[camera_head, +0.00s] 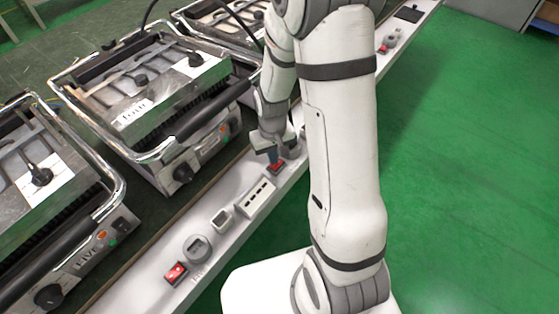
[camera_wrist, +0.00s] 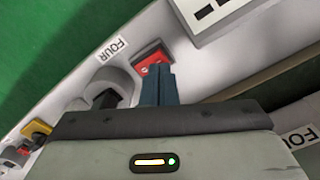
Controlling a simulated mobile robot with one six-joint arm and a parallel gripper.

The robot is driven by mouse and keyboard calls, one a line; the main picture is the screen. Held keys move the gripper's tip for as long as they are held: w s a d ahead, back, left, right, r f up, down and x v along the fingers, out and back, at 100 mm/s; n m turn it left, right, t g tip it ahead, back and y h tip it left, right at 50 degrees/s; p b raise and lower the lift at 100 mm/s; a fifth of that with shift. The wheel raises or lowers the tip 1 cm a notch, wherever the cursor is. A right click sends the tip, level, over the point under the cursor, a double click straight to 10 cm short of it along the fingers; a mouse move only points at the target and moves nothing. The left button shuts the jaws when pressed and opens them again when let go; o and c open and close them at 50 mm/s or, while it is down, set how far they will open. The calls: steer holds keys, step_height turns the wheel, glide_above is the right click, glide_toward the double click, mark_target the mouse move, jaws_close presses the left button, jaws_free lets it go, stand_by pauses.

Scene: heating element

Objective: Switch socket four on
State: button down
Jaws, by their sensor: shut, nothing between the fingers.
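The red switch of socket four (camera_wrist: 152,62) sits in the white strip, beside a round grey socket (camera_wrist: 112,82) and a "FOUR" label (camera_wrist: 111,47). In the wrist view my gripper (camera_wrist: 165,72) is shut and empty. Its blue-grey fingertips are right at the switch's near edge and cover part of it; I cannot tell whether they touch. In the head view the switch (camera_head: 277,168) shows just below my gripper (camera_head: 272,156), and the arm hides part of the socket beside it. Which way the rocker is tilted cannot be told.
A grill marked four (camera_head: 135,112) stands behind the strip, with a grill marked five (camera_head: 50,190) to its left. Another red switch (camera_head: 175,272) and round socket (camera_head: 197,248) lie farther down the strip. A white multi-slot block (camera_head: 256,197) adjoins. Green floor is clear at right.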

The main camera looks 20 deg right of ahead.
steer(key=shift+f+b, duration=0.85)
steer(key=shift+f, duration=0.15)
stand_by(0.8)
steer(key=shift+r, duration=0.15)
steer(key=shift+r+p, duration=2.8)
steer(key=shift+r, duration=0.65)
steer(key=shift+f, duration=0.1)
